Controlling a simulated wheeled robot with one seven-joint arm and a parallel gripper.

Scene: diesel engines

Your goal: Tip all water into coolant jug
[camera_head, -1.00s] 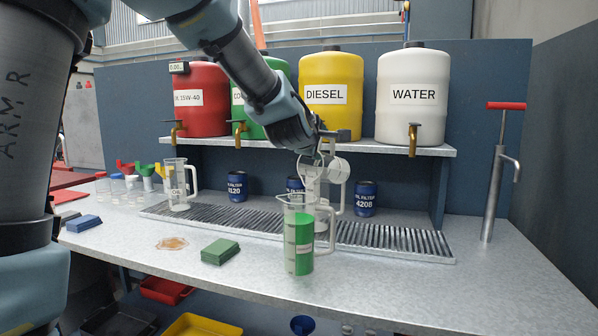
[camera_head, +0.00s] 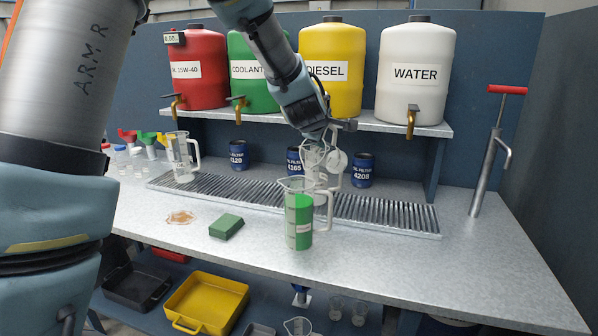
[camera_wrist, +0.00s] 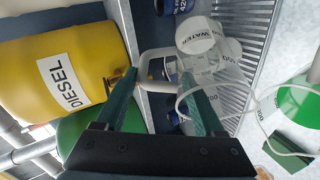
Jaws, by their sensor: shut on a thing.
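The coolant jug (camera_head: 299,222) is a clear upright measuring jug with green liquid, standing near the front of the bench. It shows at the right of the wrist view (camera_wrist: 296,105). My gripper (camera_head: 328,133) is above and behind it, shut on the water jug (camera_wrist: 198,37), a clear vessel with a white WATER label and a pale handle. In the wrist view the handle lies at my green fingertips (camera_wrist: 165,82). The water jug is up behind the coolant jug's rim and looks tilted. I cannot tell its water level, and no stream is visible.
Another clear jug (camera_head: 318,190) stands behind the coolant jug on the drip grate (camera_head: 385,214). Blue oil filters stand behind. The shelf above carries labelled tanks. The bench's right front is clear.

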